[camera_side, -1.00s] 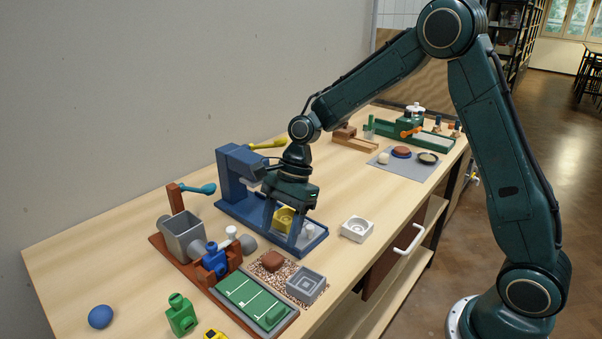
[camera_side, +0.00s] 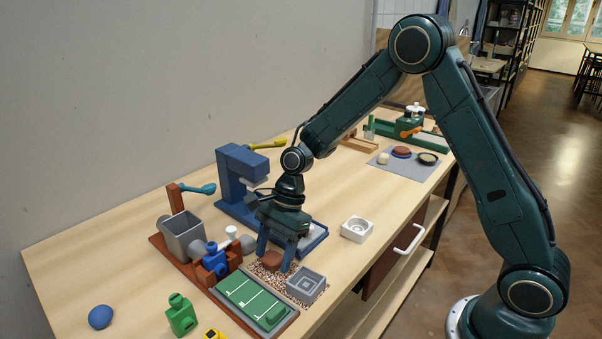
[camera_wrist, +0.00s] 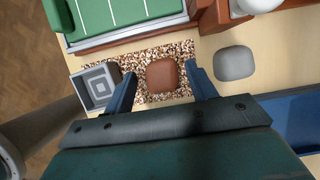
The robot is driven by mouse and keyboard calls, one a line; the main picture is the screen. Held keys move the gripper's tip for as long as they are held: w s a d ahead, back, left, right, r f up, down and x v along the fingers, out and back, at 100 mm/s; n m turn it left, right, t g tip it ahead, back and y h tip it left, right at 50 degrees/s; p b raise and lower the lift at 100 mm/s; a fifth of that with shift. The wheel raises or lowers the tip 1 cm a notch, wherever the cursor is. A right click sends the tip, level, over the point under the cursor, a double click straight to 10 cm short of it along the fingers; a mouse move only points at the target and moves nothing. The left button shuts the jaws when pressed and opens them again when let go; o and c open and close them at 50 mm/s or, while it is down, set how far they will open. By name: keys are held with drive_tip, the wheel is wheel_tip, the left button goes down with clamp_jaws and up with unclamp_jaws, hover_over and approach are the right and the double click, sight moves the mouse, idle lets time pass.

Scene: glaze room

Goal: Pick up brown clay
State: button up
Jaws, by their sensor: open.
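The brown clay (camera_side: 272,260) is a small rounded block on a speckled mat (camera_side: 252,269). In the wrist view the brown clay (camera_wrist: 162,76) lies between my two fingers, with gaps on both sides. My gripper (camera_side: 274,262) points down over it in the side view, one finger on each side. My gripper (camera_wrist: 160,88) is open and holds nothing. Part of the clay is hidden behind a finger in the side view. Whether the fingertips have reached the mat I cannot tell.
A grey square mould (camera_side: 306,285) stands on the mat close to one finger. A grey clay lump (camera_wrist: 234,63) lies near the other finger. The blue press (camera_side: 238,185) stands behind my gripper. A green board (camera_side: 252,302) and a red-brown machine with a grey hopper (camera_side: 183,236) are to the left.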

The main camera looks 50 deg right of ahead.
sight(275, 261)
idle(0.4)
drive_tip(key=c, duration=1.1)
drive_tip(key=shift+r, duration=5.05)
